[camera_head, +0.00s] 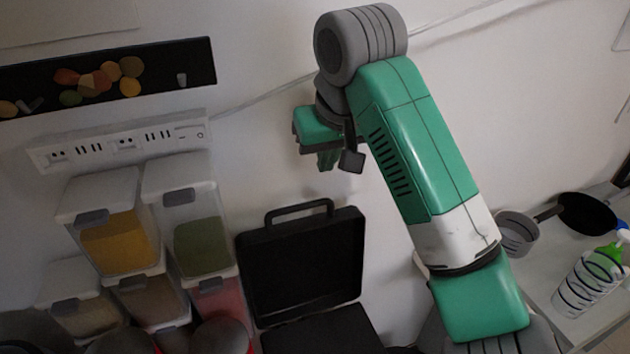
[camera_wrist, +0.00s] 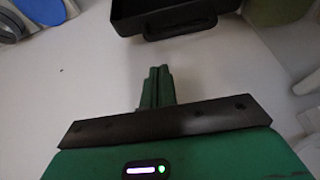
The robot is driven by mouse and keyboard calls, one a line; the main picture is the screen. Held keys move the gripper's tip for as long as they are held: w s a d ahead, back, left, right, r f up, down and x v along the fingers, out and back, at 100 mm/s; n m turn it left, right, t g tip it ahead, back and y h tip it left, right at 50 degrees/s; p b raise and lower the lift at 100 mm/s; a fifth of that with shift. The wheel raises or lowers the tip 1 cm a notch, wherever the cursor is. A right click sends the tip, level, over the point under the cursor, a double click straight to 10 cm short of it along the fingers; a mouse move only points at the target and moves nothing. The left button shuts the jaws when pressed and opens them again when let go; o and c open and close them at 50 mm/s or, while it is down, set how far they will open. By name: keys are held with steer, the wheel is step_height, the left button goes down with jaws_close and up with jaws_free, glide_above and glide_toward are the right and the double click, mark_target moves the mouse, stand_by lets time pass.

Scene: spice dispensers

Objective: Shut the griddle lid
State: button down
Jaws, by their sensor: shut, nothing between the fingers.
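The black griddle stands low in the middle of the head view, with its lid (camera_head: 303,262) raised open, tilted up near the wall. A handle (camera_head: 300,210) runs along the lid's upper edge. The griddle's base (camera_head: 325,332) is partly cut off by the lower frame edge. My gripper (camera_head: 328,161) is above the lid and a little to its right, apart from it. In the wrist view my gripper's green fingers (camera_wrist: 157,75) are together and empty. The lid (camera_wrist: 170,10) with its handle (camera_wrist: 180,30) shows at the top of that view, beyond the fingertips.
Several clear spice dispensers (camera_head: 119,243) with white lids are stacked left of the griddle. A white power strip (camera_head: 120,143) and dark panel (camera_head: 110,77) are on the wall.

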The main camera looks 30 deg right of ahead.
steer(key=p+x, duration=0.1)
steer(key=x, duration=0.8)
steer(key=shift+w+f, duration=0.1)
steer(key=shift+f, duration=0.25)
